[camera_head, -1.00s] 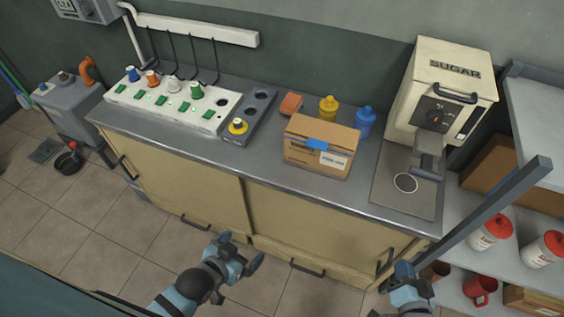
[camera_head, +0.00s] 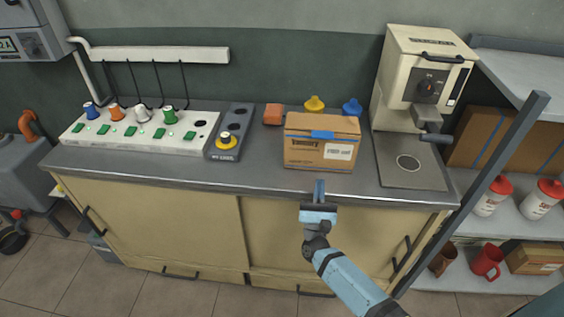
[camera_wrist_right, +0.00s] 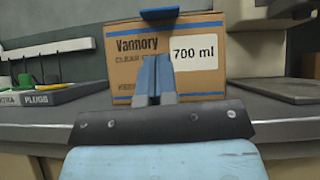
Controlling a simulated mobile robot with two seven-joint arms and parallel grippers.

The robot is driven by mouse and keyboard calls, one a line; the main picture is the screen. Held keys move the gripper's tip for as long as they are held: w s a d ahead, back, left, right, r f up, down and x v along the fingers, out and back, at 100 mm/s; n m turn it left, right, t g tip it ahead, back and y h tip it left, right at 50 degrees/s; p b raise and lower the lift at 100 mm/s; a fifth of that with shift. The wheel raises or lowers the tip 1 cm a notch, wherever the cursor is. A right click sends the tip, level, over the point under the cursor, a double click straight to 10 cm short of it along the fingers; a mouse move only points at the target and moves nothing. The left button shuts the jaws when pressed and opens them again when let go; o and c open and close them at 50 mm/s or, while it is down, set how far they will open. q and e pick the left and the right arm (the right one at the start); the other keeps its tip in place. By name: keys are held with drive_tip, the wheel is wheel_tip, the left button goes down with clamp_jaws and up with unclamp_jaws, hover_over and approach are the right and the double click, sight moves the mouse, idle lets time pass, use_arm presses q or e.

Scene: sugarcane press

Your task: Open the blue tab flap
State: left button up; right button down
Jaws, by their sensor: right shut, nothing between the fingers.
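A cardboard box (camera_head: 312,152) stands on the counter, with a white label on its front. A blue tab (camera_head: 322,134) sits at the top front edge of the box, and it also shows in the right wrist view (camera_wrist_right: 159,14), sticking out over the front face. The box's top looks closed. My right gripper (camera_head: 319,188) is in front of the counter edge, below and short of the box. Its blue fingers (camera_wrist_right: 154,80) are together and empty, pointing at the box front below the tab. My left gripper is not in view.
The box stands on a grey counter (camera_head: 255,180). The sugar machine (camera_head: 420,80) stands right, beside a dark post (camera_head: 500,160).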

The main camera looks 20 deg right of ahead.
sight(323, 137)
drive_tip(key=shift+m+h, duration=0.5)
drive_tip(key=shift+m, duration=0.2)
drive_tip(key=p+x, duration=0.2)
drive_tip(key=x, duration=0.6)
drive_tip(key=shift+w+d+r, duration=0.1)
drive_tip(key=shift+w+r, duration=0.05)
drive_tip(key=shift+w, duration=0.3)
drive_tip(key=shift+w+d+r, duration=0.25)
drive_tip(key=shift+w+r, duration=0.15)
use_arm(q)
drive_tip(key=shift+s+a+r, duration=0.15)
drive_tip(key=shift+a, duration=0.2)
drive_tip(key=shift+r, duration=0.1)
